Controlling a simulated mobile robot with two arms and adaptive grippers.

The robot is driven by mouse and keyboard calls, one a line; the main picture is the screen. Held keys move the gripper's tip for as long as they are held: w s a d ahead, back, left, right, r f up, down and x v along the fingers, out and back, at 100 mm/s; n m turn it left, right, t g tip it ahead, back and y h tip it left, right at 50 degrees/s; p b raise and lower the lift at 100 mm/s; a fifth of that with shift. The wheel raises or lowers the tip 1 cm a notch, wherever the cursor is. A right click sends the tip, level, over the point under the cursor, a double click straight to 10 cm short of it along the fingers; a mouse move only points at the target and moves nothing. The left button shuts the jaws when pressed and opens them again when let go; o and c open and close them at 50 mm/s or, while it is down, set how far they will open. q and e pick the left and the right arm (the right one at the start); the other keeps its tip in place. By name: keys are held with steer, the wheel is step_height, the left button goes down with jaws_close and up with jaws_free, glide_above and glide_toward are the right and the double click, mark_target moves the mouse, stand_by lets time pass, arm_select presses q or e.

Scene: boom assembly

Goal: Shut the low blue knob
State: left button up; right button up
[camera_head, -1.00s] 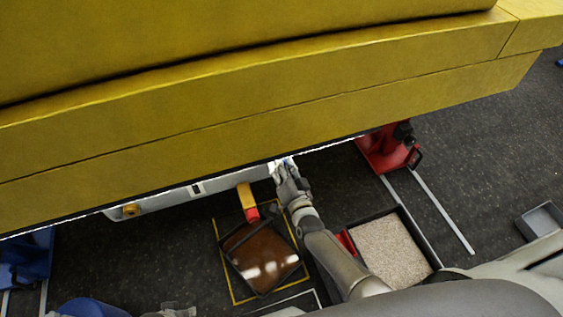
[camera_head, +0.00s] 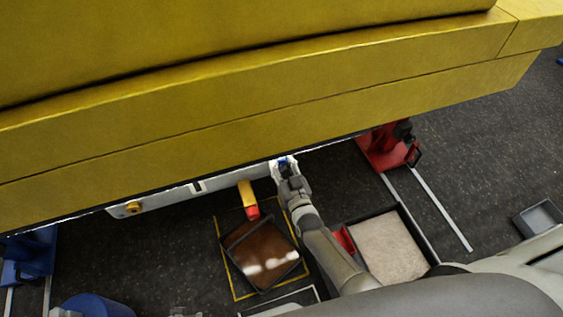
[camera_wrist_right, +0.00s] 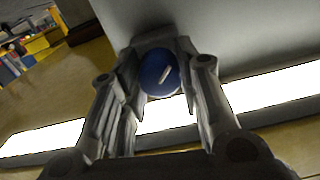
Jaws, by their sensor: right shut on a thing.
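The low blue knob (camera_wrist_right: 159,73) is round with a white mark, set on a grey panel. In the right wrist view it sits between the two fingers of my right gripper (camera_wrist_right: 160,85), which is shut on it. The white mark is tilted. In the head view the right gripper (camera_head: 284,166) reaches up to the panel under the yellow boom, and only a bit of blue (camera_head: 283,160) shows at its tip. My left gripper cannot be made out in the head view.
A yellow boom (camera_head: 250,110) overhangs the panel. A yellow handle with a red end (camera_head: 248,198) hangs left of my right gripper. Below are a tray of brown liquid (camera_head: 262,255) and a tray of pale granules (camera_head: 388,246). A red stand (camera_head: 385,150) is at right.

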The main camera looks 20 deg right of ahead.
steer(key=shift+f, duration=0.1)
steer(key=o, duration=1)
steer(key=s, duration=1.2)
steer(key=shift+d, duration=0.2)
